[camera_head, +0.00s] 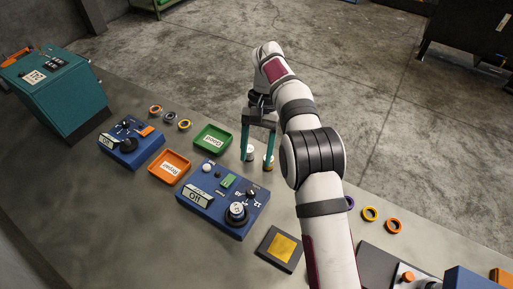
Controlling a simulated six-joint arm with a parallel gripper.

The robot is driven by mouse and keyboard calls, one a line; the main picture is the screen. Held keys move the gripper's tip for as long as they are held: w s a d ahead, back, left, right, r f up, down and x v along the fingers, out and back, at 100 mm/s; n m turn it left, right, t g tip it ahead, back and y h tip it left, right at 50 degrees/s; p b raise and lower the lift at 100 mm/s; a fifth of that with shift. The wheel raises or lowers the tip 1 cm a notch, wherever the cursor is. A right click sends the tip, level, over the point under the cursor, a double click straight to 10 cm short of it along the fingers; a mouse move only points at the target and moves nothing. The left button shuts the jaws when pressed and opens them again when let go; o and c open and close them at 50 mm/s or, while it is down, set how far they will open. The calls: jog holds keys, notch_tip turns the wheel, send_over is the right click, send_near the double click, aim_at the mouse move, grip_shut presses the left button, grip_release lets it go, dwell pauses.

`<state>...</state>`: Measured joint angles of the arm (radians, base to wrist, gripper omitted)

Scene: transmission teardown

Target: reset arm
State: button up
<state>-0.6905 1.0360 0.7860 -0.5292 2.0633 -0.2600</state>
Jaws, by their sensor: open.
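My gripper (257,156) hangs from the end of my white arm in the upper middle of the view. I cannot tell whether the fingertips touch these parts. My arm reaches up from the bottom edge and hides part of the table behind it.
A blue device reading "Off" (222,201) stands below the gripper, with another blue device (130,143) to the left. An orange tray (169,167) lies between them. A teal machine (55,92) stands far left. A black and yellow pad (280,249) and several rings (370,213) lie near my arm.

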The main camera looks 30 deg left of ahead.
jog(key=shift+v, duration=0.9)
jog(key=d+r+m+y, duration=0.1)
jog(key=d+r+m, duration=0.1)
jog(key=d+r, duration=0.7)
jog(key=s+d+r+m+t+y, duration=0.1)
jog(key=s+d+r, duration=0.1)
jog(key=s+d, duration=0.35)
jog(key=s+d+r+m+t, duration=0.1)
jog(key=s+d+m, duration=0.1)
jog(key=d, duration=0.6)
jog(key=s+d+f+m+t, duration=0.1)
jog(key=s+d+f, duration=0.2)
jog(key=s, duration=0.4)
jog(key=s+d+f+m+t, duration=0.1)
jog(key=s+d+f+m, duration=0.1)
jog(key=s+d, duration=0.2)
jog(key=s, duration=0.3)
jog(key=shift+s+d+f+y, duration=0.2)
jog(key=shift+s+f+y, duration=0.05)
jog(key=shift+f+y, duration=0.15)
